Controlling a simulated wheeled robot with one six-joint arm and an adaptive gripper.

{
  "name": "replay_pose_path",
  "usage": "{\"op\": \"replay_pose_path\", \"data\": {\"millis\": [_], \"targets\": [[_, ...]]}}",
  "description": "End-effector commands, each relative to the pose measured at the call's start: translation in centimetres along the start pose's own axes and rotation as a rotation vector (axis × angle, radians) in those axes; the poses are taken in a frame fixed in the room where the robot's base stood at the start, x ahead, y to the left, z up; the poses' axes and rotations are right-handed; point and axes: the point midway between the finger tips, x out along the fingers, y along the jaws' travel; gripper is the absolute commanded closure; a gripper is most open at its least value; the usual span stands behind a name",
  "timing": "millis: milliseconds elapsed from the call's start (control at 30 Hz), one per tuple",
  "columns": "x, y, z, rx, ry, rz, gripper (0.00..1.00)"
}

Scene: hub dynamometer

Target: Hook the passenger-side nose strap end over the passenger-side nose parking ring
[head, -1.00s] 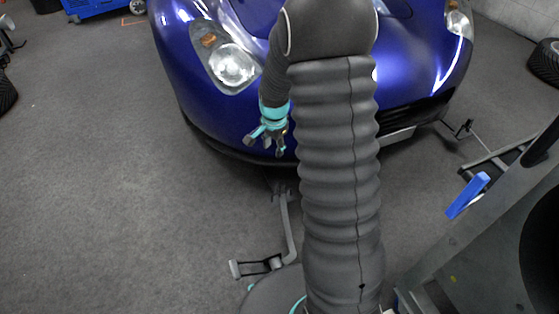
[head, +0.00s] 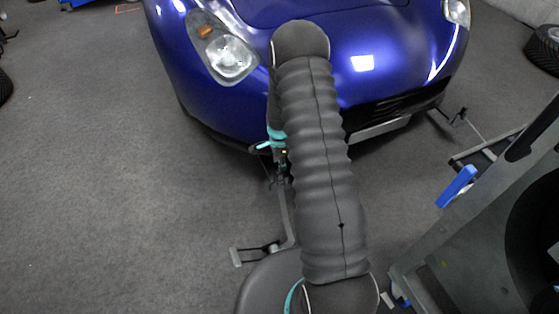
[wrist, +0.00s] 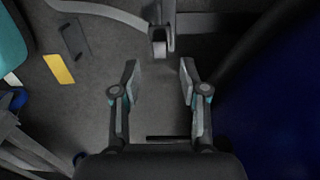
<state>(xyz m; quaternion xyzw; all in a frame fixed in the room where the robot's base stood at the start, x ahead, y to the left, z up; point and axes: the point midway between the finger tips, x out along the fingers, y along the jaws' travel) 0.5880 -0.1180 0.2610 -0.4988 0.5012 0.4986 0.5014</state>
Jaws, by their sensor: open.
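My gripper (wrist: 160,68) is open in the wrist view, its two fingers apart with nothing between the tips. Just beyond them is a grey metal fitting (wrist: 159,48) on a bar; I cannot tell whether it is the strap end or the parking ring. In the head view my gripper (head: 281,170) hangs low in front of the car's nose, partly hidden by my arm, near the top of a bent metal post (head: 286,212). A thin line with a dark fitting (head: 458,119) shows at the nose's right side. I cannot clearly identify the passenger-side strap end or ring.
The blue car (head: 225,105) fills the back; its side is dark at the right of the wrist view (wrist: 285,95). The bent post's foot bracket (head: 252,255) is on the floor. A grey frame with a blue handle (head: 457,187) stands right.

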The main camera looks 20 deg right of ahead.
Motion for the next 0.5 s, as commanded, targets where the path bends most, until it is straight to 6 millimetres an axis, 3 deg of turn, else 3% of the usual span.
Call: {"op": "replay_pose_path", "data": {"millis": [500], "targets": [[5.8, 0.1, 0.0, -0.001, 0.000, 0.001, 0.56]]}}
